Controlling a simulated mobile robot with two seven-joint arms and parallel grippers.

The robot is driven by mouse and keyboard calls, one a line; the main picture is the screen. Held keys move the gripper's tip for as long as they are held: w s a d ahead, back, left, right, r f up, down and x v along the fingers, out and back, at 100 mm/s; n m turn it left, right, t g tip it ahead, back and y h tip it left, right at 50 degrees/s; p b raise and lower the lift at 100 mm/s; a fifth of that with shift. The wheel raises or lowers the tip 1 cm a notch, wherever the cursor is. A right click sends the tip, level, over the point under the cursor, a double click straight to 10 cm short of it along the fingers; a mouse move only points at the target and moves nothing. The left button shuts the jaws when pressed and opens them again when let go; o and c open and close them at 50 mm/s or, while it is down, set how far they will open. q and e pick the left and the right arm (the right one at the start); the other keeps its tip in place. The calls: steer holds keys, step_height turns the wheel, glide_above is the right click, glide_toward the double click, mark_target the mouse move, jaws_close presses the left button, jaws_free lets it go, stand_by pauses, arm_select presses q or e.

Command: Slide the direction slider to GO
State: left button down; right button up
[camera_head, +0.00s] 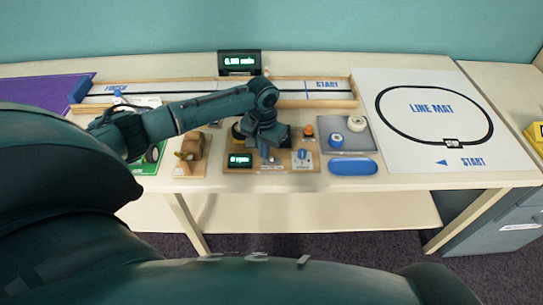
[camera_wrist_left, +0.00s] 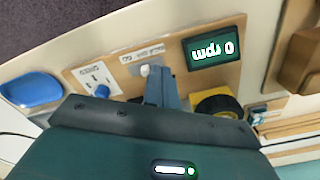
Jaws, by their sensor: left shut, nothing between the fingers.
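The control board (camera_head: 285,167) lies near the table's front edge, with a lit display (camera_head: 239,160) reading 0 rpm. In the left wrist view the board (camera_wrist_left: 120,50) is upside down. A small pale slider knob (camera_wrist_left: 150,70) sits below a printed label strip (camera_wrist_left: 142,54), whose words are too small to read. My left gripper (camera_head: 268,157) points down over the board's middle, shut and empty. Its fingertips (camera_wrist_left: 160,75) are right beside the slider knob; whether they touch cannot be told. They partly cover the slider's track. My right gripper is not in view.
A blue dial (camera_wrist_left: 102,90) on a white plate is next to the slider. A yellow and black wheel (camera_wrist_left: 216,104) stands behind the gripper.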

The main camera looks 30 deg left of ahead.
arm_select(q)
steer(key=shift+f, duration=0.3)
steer(key=shift+f, duration=0.65)
steer(key=shift+r+p, duration=0.2)
steer(key=shift+p, duration=0.25)
